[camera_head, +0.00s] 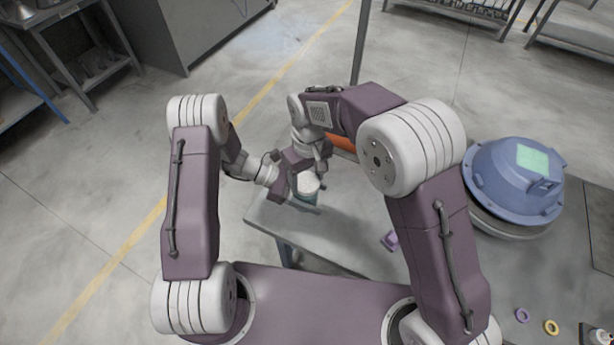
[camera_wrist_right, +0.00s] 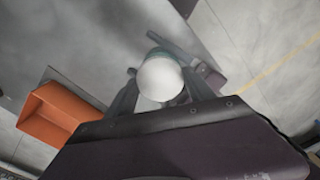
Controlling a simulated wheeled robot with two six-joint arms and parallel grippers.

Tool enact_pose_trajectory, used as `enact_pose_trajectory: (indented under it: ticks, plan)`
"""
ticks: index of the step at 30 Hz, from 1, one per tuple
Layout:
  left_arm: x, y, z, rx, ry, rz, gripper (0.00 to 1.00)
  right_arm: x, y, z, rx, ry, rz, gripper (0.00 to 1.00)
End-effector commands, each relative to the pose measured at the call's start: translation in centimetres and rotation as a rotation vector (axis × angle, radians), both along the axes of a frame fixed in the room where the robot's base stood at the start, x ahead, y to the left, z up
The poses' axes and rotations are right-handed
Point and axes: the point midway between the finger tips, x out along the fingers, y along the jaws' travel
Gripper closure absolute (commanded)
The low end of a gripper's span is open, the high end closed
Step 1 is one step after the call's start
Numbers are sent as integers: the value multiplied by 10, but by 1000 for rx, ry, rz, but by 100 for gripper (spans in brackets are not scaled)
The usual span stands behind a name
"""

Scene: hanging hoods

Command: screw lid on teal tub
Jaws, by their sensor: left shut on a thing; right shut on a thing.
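The teal tub (camera_head: 306,198) stands upright near the far left edge of the grey table, mostly hidden below its lid. The white round lid (camera_head: 308,182) sits on top of the tub; I cannot tell how tightly it is seated. In the right wrist view the lid (camera_wrist_right: 160,80) shows between my right fingers, with a thin teal rim of the tub (camera_wrist_right: 157,52) behind it. My left gripper (camera_head: 296,199) comes in from the left and is shut on the tub. My right gripper (camera_head: 318,176) reaches from above and is shut on the lid.
An orange bin (camera_head: 343,143) sits behind my right arm and shows in the right wrist view (camera_wrist_right: 58,112). A purple part (camera_head: 390,240) lies on the table (camera_head: 345,235). A blue domed hood (camera_head: 515,180) stands at the right. Purple (camera_head: 522,315) and yellow (camera_head: 551,327) rings lie at the lower right.

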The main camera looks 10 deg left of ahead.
Motion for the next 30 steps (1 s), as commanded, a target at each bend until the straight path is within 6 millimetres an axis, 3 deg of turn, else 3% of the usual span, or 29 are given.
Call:
enact_pose_trajectory:
  ticks: [1, 30]
  plan:
    - [0, -7, 17, -52, 4, -7, 100, -6, 0, -11, -9, 20, 0, 76]
    - [1, -7, 17, -51, 3, -7, 100, -7, 0, -11, 29, 20, 6, 76]
